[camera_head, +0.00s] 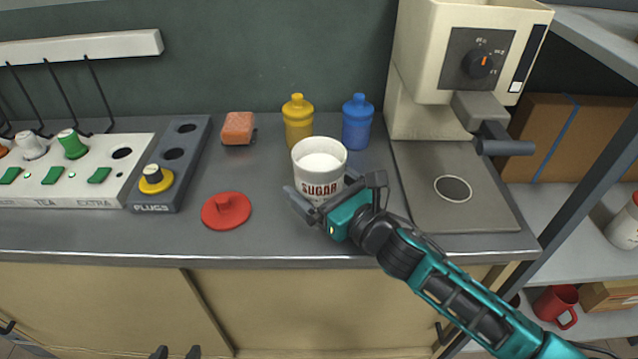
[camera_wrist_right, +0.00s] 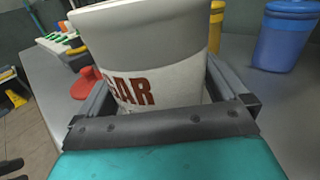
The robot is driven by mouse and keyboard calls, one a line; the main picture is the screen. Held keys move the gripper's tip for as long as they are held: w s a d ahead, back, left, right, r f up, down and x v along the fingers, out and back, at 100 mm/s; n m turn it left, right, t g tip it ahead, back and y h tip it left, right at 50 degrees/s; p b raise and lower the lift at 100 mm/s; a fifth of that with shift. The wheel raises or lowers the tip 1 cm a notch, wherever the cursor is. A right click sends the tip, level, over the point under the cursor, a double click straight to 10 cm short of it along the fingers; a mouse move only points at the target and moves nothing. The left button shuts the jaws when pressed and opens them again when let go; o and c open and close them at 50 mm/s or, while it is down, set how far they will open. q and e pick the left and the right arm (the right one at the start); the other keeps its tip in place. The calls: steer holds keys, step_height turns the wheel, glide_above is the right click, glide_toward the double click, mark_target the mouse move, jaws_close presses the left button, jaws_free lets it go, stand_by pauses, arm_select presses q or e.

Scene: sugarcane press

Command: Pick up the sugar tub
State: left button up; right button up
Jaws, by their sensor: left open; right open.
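The sugar tub (camera_head: 320,168) is white with red SUGAR lettering and a pale filling. My right gripper (camera_head: 328,192), teal with dark fingers, reaches in from the right. It is open, with one finger on each side of the tub. In the right wrist view the tub (camera_wrist_right: 150,60) fills the space between the fingers; I cannot tell whether they touch it. Two dark fingertips of my left gripper (camera_head: 176,352) show apart at the bottom edge, empty, well away from the tub.
A yellow bottle (camera_head: 298,124) and a blue bottle (camera_head: 357,122) stand just behind the tub. A red lid (camera_head: 226,210) lies to its left, an orange block (camera_head: 238,128) behind that. The cream machine (camera_head: 450,60) stands right. Plug panel (camera_head: 172,165) is left.

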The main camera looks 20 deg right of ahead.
arm_select(q)
steer(key=shift+d, duration=0.1)
arm_select(e)
steer(key=shift+r, duration=0.1)
steer(key=c, duration=1.1)
steer(key=shift+r, duration=0.1)
steer(key=shift+r+p, duration=0.55)
steer(key=shift+r, duration=0.65)
arm_select(q)
steer(key=shift+y, duration=0.4)
steer(key=shift+s+a+r+p, duration=0.2)
steer(key=shift+a+r+p, duration=0.1)
steer(key=shift+r+p, duration=0.6)
steer(key=shift+s+a+r+p, duration=0.25)
steer(key=shift+r+p, duration=0.4)
steer(key=shift+p, duration=0.5)
steer(key=shift+s+a+r+p, duration=0.15)
steer(key=shift+a+r+p, duration=0.15)
steer(key=shift+r+p, duration=0.6)
arm_select(e)
steer(key=shift+r, duration=8.6)
